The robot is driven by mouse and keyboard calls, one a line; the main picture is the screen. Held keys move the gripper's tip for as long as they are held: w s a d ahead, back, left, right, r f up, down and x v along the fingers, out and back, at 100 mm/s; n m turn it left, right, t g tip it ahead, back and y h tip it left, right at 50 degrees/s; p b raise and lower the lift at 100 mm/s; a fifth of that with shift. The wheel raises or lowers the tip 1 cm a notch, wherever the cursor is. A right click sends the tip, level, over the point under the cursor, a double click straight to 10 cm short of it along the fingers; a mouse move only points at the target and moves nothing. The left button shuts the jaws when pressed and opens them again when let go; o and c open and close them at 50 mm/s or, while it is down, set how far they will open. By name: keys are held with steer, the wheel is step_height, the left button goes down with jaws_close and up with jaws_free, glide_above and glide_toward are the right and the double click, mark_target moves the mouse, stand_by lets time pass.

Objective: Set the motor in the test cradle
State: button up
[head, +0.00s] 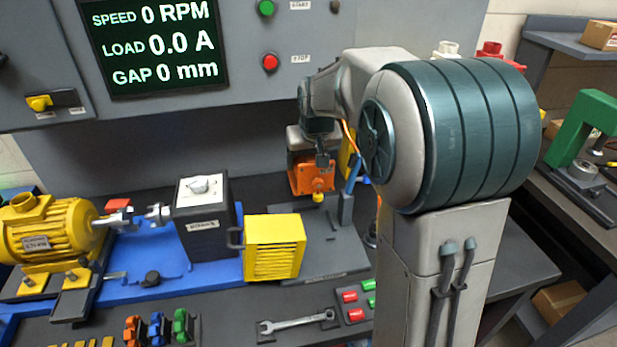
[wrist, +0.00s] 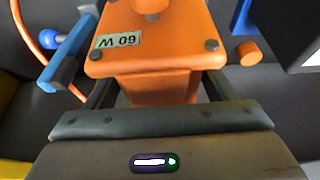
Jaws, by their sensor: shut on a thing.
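An orange motor (head: 308,174) with a yellow end piece hangs at my gripper (head: 318,157), over the right part of the bench. A grey fixture (head: 345,208) with an upright post and blue parts stands beside and below the motor and looks like the test cradle. A blue lever (wrist: 68,55) shows at the left in the wrist view. Whether the motor touches the fixture is hidden.
A yellow motor (head: 45,238) and a dark box (head: 205,220) stand on a blue bed at left. A yellow vented block (head: 274,247) stands close by the fixture. A wrench (head: 297,321) lies in front. The display (head: 153,44) reads 0 RPM, 0.0 A, 0 mm.

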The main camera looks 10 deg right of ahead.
step_height(320, 180, down, 16)
steer(key=shift+r+p, duration=0.25)
steer(key=shift+p, duration=0.4)
steer(key=o, duration=1.6)
steer(key=shift+f, duration=0.3)
steer(key=o, duration=0.4)
steer(key=shift+s, duration=0.1)
steer(key=shift+o, duration=0.2)
steer(key=shift+r, duration=0.1)
